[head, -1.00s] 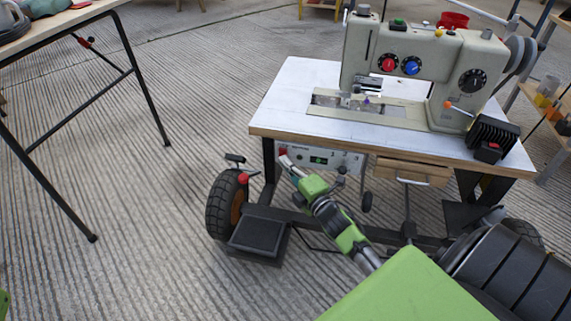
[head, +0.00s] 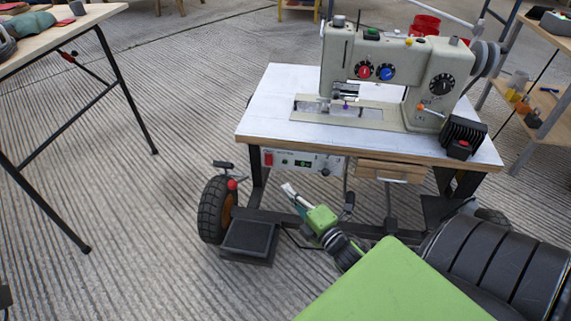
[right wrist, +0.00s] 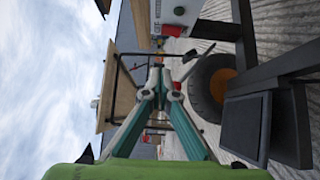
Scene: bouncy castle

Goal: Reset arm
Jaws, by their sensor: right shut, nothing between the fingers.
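My right gripper (head: 290,190) is in front of the sewing machine table, just below its control panel in the head view. Its slim fingers are shut with nothing between them. In the right wrist view the teal and grey fingers (right wrist: 158,80) meet at their tips, with the panel and a wheel beyond them. My green and black right arm comes in from the lower right of the head view. My left gripper is not seen.
The wheeled table (head: 270,100) carries a beige sewing machine (head: 440,85). A control panel (head: 310,162), a pedal (head: 250,236) and a black wheel (head: 213,208) sit on its near side. A wooden table (head: 75,30) stands at the left. Ribbed floor (head: 150,220) between them is clear.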

